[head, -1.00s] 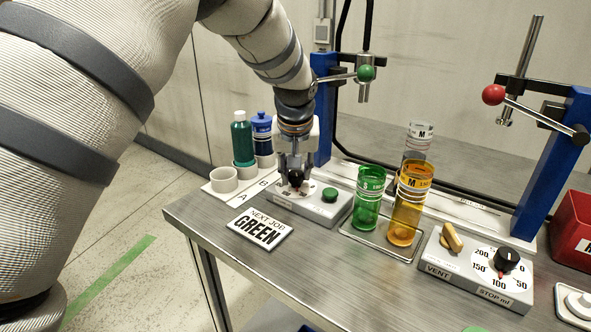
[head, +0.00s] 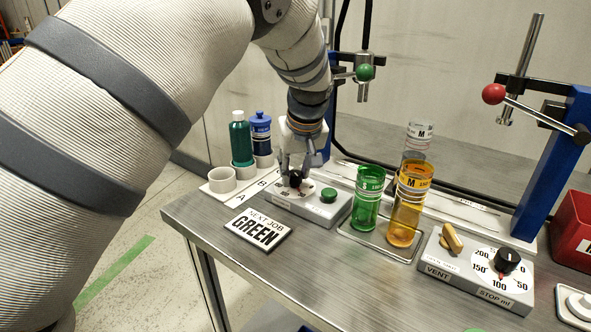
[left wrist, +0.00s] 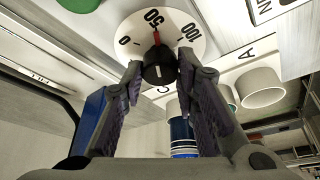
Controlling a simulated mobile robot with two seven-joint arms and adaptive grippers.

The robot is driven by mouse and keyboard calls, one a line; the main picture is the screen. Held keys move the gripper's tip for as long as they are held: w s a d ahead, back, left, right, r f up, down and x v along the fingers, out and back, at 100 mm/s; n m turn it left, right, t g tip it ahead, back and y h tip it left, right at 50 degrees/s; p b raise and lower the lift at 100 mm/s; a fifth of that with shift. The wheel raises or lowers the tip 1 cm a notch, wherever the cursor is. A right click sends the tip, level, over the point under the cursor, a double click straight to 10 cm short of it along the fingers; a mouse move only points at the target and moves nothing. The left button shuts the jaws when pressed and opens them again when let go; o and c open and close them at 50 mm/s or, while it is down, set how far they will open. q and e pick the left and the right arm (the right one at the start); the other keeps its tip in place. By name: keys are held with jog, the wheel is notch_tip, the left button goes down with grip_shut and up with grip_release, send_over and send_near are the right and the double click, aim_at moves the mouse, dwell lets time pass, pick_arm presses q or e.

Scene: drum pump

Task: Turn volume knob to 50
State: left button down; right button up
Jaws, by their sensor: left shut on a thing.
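A black knob (head: 296,179) stands on a white dial marked 0, 50 and 100, on the grey control box (head: 312,208). In the left wrist view the knob (left wrist: 159,68) has a red pointer (left wrist: 157,38) that points at about 50. My left gripper (head: 296,172) comes from above and is shut on this knob; its fingers (left wrist: 158,72) sit on both sides of it. My right gripper is out of view.
A green button (head: 328,195) is close beside the held knob. A green cylinder (head: 367,205) and an orange one (head: 409,210) stand on a tray to the right. A NEXT JOB GREEN sign (head: 258,229) lies in front. Bottles (head: 241,140) stand behind left.

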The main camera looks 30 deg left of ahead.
pick_arm(q)
jog(key=shift+f, duration=0.1)
jog(key=c, duration=1.3)
grip_release()
jog(key=v, duration=1.2)
